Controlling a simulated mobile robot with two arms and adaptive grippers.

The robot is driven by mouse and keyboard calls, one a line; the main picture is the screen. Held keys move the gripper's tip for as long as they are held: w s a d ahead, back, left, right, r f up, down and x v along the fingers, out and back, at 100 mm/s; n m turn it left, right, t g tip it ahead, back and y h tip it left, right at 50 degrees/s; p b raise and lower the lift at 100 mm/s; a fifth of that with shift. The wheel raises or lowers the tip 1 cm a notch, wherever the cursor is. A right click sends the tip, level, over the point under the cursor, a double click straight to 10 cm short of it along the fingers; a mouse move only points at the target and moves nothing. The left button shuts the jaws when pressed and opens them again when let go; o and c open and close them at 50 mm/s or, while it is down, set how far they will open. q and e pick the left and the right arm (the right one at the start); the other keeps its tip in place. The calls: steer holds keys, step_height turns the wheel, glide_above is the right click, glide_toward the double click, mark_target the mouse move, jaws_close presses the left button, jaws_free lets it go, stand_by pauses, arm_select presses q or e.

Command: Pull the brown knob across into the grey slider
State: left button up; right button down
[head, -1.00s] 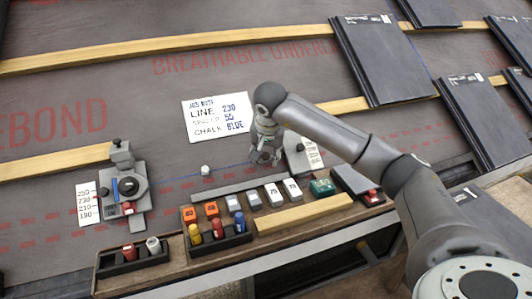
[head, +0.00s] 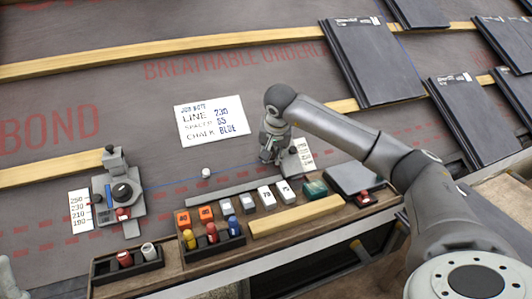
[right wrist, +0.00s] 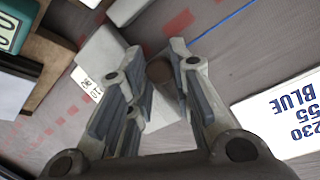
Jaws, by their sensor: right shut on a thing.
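The brown knob (right wrist: 158,71) shows between the fingertips of my right gripper (right wrist: 156,54) in the right wrist view. The fingers are shut on it. A grey block (right wrist: 105,55), which I take for the grey slider, lies beside the knob with a small printed white label at its edge. In the head view my right gripper (head: 268,157) points down at the left side of the grey slider (head: 291,164), near a white scale card (head: 305,154). The gripper hides the knob there.
A tray (head: 230,259) with coloured blocks and small bottles lies just below the slider. A second grey gauge (head: 124,205) with a black dial stands at the left. The note card (head: 213,120) lies flat at the upper left. Stacked dark tiles (head: 370,62) lie at the upper right.

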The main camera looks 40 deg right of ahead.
steer(key=c, duration=1.3)
jaws_free()
steer(key=shift+s+d, duration=0.1)
steer(key=shift+d, duration=0.2)
steer(key=shift+a, duration=0.1)
steer(key=shift+r, duration=0.35)
steer(key=v, duration=1.1)
steer(key=shift+s+a, duration=0.15)
steer(key=shift+s, duration=0.1)
steer(key=shift+r, duration=0.1)
